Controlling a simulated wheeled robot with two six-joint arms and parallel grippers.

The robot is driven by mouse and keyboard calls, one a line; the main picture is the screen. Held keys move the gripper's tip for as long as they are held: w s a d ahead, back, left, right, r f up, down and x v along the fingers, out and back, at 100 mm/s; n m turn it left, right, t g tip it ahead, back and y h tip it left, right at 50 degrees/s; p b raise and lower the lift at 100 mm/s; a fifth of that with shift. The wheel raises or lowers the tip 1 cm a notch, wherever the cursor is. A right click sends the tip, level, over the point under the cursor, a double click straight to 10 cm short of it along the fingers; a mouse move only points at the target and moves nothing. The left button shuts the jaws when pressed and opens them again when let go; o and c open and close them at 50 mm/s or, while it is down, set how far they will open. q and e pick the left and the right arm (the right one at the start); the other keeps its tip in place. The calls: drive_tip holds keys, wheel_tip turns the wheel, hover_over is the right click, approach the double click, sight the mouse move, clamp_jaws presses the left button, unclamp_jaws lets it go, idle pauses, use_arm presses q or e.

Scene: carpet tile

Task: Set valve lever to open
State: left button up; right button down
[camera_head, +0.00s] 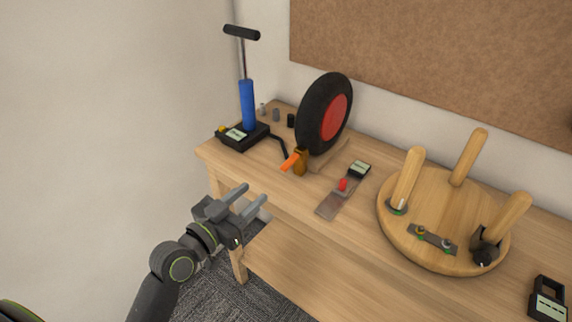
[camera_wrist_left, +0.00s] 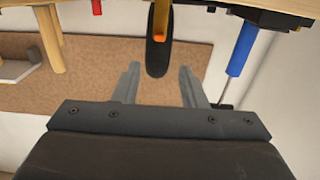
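The valve has an orange lever (camera_head: 290,161) on a brass-coloured body (camera_head: 301,161), in front of a black wheel with a red hub (camera_head: 334,117) on the workbench. In the head view the lever points left and toward the bench's front edge. My left gripper (camera_head: 248,198) is open and empty, in front of the bench and short of the lever. In the left wrist view the open fingers (camera_wrist_left: 160,85) frame the wheel (camera_wrist_left: 157,60), with the orange lever (camera_wrist_left: 161,22) near the top edge. My right gripper is in neither view.
A floor pump with a blue cylinder (camera_head: 247,105) stands at the bench's left end. A round wooden stool top (camera_head: 430,210) with upright legs lies at the right. A scraper-like plate with a red knob (camera_head: 343,185) lies between. The bench's front edge (camera_head: 300,213) is clear.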

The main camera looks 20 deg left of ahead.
sight(286, 165)
use_arm(q)
drive_tip(key=p+x, duration=0.1)
drive_tip(key=x, duration=1.2)
drive_tip(key=shift+w+d+f+p, duration=0.1)
drive_tip(key=shift+p, duration=0.2)
clamp_jaws()
